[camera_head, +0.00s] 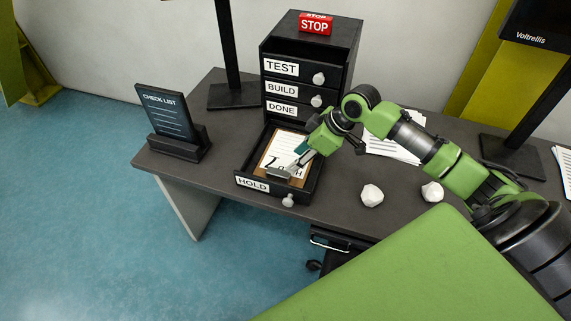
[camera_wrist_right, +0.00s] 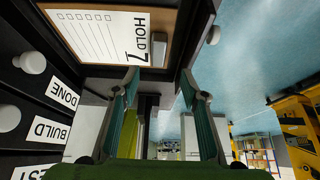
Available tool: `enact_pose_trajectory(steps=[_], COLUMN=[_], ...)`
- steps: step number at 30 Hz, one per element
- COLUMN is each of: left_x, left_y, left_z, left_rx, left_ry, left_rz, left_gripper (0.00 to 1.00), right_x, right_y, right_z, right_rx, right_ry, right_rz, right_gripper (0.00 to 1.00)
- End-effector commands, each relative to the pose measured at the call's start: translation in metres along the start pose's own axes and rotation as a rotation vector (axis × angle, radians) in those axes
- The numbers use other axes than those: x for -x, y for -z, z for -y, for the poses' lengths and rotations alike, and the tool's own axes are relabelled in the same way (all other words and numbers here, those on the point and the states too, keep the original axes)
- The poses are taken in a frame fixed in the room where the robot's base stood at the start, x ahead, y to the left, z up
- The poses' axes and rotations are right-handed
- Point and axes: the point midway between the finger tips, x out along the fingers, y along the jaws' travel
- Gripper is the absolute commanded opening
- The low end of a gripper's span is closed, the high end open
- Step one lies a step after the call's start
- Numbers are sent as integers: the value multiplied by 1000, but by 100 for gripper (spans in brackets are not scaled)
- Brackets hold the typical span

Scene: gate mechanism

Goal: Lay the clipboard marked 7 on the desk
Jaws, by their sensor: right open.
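The clipboard (camera_head: 283,147), a brown board with white paper and a clip, lies in the open HOLD drawer (camera_head: 246,184) of the black drawer unit. In the right wrist view, the clipboard (camera_wrist_right: 100,30) reads "HOLD" and "7", with its metal clip (camera_wrist_right: 151,51) near the edge. My right gripper (camera_head: 297,165) is over the drawer at the clip end, and partly hides the board. In the wrist view, its two fingers (camera_wrist_right: 160,82) are apart with nothing between them; the clip is just beyond the tips. I cannot tell whether they touch it. My left gripper is not in view.
The dark desk (camera_head: 340,205) has free room right of the drawer, beside crumpled paper balls (camera_head: 372,195). Papers (camera_head: 392,150) lie behind my right arm. A checklist stand (camera_head: 170,125) is at left. The TEST, BUILD and DONE drawers are shut, under a red STOP sign (camera_head: 315,25).

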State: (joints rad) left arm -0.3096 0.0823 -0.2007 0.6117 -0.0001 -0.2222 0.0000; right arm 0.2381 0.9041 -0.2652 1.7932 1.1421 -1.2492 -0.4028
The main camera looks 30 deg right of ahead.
Motion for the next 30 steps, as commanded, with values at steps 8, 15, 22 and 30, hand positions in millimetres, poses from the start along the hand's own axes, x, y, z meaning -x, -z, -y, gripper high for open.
enact_pose_trajectory(steps=[8, 15, 22, 30], left_x=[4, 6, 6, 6], left_y=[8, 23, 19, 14], left_z=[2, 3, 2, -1], left_rx=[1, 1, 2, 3], left_ry=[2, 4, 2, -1], left_rz=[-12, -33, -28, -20], left_gripper=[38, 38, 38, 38], right_x=[-56, -92, -105, -106], right_y=[1, 1, 1, 0], right_z=[1, 0, -1, -1], right_rx=[-3, -3, 0, 0], right_ry=[2, 0, -2, -2], right_rz=[-1, -1, -1, 0], right_gripper=[40, 40, 40, 35])
